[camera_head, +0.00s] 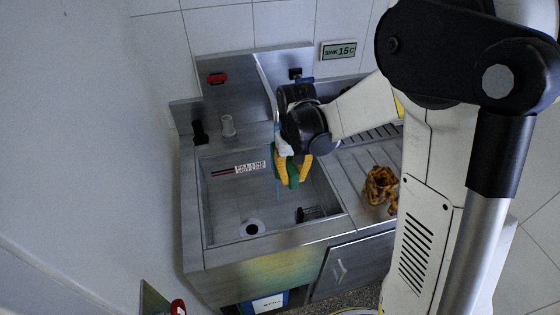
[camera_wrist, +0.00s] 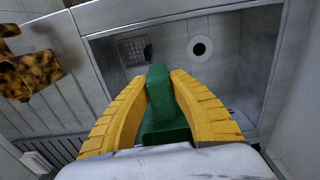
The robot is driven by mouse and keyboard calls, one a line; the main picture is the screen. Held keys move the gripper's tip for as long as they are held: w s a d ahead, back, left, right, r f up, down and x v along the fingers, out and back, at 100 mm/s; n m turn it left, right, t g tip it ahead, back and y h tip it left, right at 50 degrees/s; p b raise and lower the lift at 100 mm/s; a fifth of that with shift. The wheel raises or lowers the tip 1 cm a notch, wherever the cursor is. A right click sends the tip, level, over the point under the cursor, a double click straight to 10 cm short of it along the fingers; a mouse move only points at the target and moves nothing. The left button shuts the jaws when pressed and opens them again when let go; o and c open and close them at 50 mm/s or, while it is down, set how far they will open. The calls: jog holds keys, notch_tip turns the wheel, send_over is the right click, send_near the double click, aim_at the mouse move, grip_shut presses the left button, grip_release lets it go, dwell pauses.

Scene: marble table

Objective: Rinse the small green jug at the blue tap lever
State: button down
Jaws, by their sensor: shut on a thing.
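The small green jug (camera_head: 293,172) is between the yellow fingers of my gripper (camera_head: 292,168), over the back right part of the sink basin. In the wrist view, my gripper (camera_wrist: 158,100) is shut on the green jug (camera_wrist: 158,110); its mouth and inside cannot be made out. The blue tap lever (camera_head: 305,79) shows on the steel splashback just behind my wrist, partly hidden by it. A red lever (camera_head: 217,78) is further left. A thin bluish streak (camera_head: 278,190) runs down beside the jug; I cannot tell whether it is water. The spout is hidden.
The steel basin (camera_head: 222,205) has a drain (camera_head: 252,229) and a dark grate (camera_head: 310,213). A brown mottled object (camera_head: 381,185) lies on the right drainboard. A pale cylinder (camera_head: 228,125) and a black item (camera_head: 199,132) stand on the back left ledge.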

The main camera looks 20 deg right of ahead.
jog(key=s, duration=0.1)
jog(key=s+d, duration=0.1)
jog(key=s, duration=0.2)
jog(key=shift+s+d, duration=0.2)
jog(key=shift+d, duration=0.15)
dwell(1.1)
jog(key=s+d+r+p, duration=0.1)
jog(key=s+r+p, duration=0.2)
jog(key=s+r, duration=0.1)
jog(key=shift+s+d, duration=0.35)
dwell(0.4)
